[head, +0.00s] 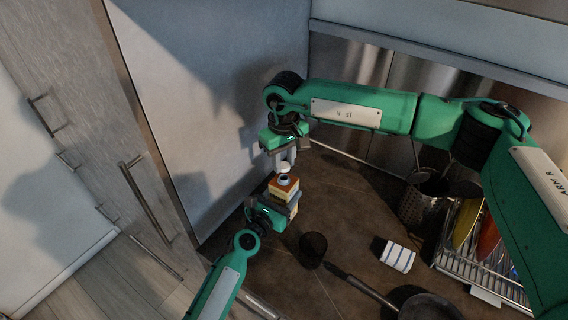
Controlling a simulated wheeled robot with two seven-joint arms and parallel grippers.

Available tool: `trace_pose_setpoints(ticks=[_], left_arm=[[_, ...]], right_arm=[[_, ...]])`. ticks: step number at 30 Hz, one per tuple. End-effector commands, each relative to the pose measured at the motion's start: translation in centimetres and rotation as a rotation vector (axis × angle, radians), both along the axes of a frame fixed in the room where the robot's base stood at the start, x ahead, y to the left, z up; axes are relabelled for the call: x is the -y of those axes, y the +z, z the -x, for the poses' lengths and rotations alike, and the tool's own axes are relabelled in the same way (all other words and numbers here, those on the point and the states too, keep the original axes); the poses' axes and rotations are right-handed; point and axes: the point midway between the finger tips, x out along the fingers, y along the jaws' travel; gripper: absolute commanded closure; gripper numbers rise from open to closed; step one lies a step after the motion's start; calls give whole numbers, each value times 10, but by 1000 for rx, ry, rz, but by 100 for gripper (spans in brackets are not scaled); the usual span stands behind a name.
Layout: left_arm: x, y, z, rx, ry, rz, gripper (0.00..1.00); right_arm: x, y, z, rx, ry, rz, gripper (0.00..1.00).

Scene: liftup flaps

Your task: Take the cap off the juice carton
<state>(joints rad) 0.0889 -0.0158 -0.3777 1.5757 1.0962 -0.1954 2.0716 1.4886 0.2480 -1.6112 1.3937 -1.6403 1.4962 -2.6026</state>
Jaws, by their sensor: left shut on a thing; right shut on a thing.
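The juice carton (283,187) is small, with an orange-brown top and pale yellow sides, and is held upright above the counter. My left gripper (286,205), coming from below, is shut around its body and hides part of the sides. The small white cap (284,169) is above the carton's top, at the fingertips of my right gripper (284,162). My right gripper points down from above and is shut on the cap. A grey-white spout area shows just under the cap. I cannot tell whether the cap still touches it.
A metal utensil holder (421,197) and a dish rack (484,284) with plates stand right. A large grey panel (215,90) rises at left.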

Motion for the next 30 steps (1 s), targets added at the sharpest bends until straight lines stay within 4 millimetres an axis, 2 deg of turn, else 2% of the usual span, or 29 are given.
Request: trace_pose_setpoints(ticks=[5, 11, 12, 15, 16, 25, 30], left_arm=[[0, -1, 0, -2, 0, -1, 100], [0, -1, 0, -2, 0, -1, 100], [0, -1, 0, -2, 0, -1, 42], [0, -1, 0, -1, 0, -1, 22], [0, -1, 0, -1, 0, -1, 18], [-1, 0, 1, -1, 0, -1, 18], [-8, -2, 13, -1, 1, 0, 18]], right_arm=[[0, 22, 0, 1, 0, -1, 100], [0, 24, 0, -1, 0, 1, 100], [0, 24, 0, -1, 0, 1, 100], [0, 24, 0, -1, 0, 1, 100], [0, 24, 0, -1, 0, 1, 100], [0, 24, 0, -1, 0, 1, 100], [0, 23, 0, -1, 0, 1, 100]])
